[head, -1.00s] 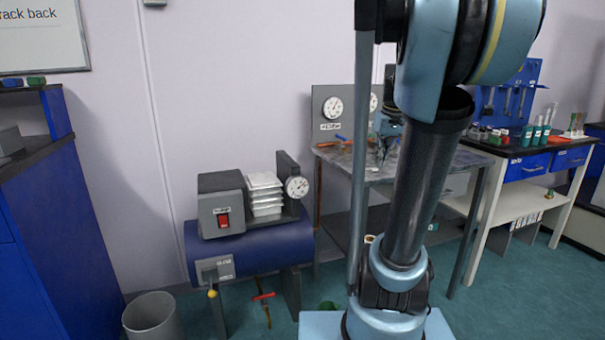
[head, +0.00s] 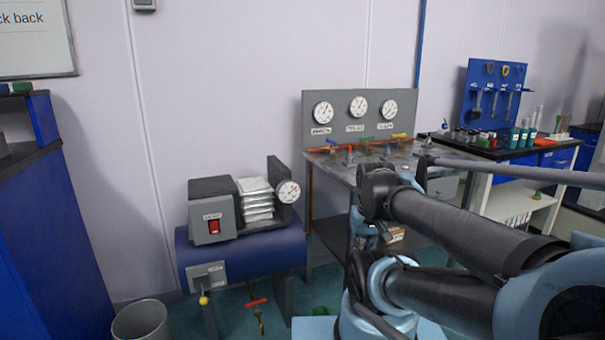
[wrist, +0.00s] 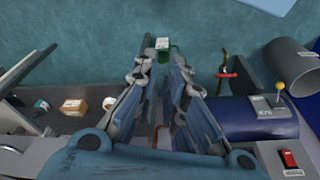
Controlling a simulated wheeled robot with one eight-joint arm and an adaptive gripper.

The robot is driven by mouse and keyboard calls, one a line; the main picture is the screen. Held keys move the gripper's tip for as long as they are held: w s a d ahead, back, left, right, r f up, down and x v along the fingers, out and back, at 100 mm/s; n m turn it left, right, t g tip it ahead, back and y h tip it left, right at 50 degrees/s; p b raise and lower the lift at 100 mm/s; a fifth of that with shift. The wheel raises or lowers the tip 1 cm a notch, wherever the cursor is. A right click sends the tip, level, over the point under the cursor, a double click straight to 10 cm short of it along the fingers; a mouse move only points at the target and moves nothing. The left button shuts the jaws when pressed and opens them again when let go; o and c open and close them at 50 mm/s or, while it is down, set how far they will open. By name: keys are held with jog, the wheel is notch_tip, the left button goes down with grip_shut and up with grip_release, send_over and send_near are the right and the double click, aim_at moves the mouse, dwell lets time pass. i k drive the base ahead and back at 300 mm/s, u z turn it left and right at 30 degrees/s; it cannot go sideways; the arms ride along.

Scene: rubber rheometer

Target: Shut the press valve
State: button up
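A grey gauge panel (head: 345,100) stands at the back of a metal bench (head: 325,168). It has three round dials with labels too small to read. I cannot tell which is the press valve. The handles are not clear in that view.
A blue tank (head: 240,256) stands left of the bench, with a red switch, stacked white trays and a gauge on top. A red-handled drain valve (head: 257,302) hangs below it. A bin (head: 142,320) stands left.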

aim_at(361, 139)
jog(key=u, duration=0.05)
jog(key=k, duration=1.25)
jog(key=z, duration=0.5)
jog(key=i, duration=1.9)
jog(key=u, duration=0.35)
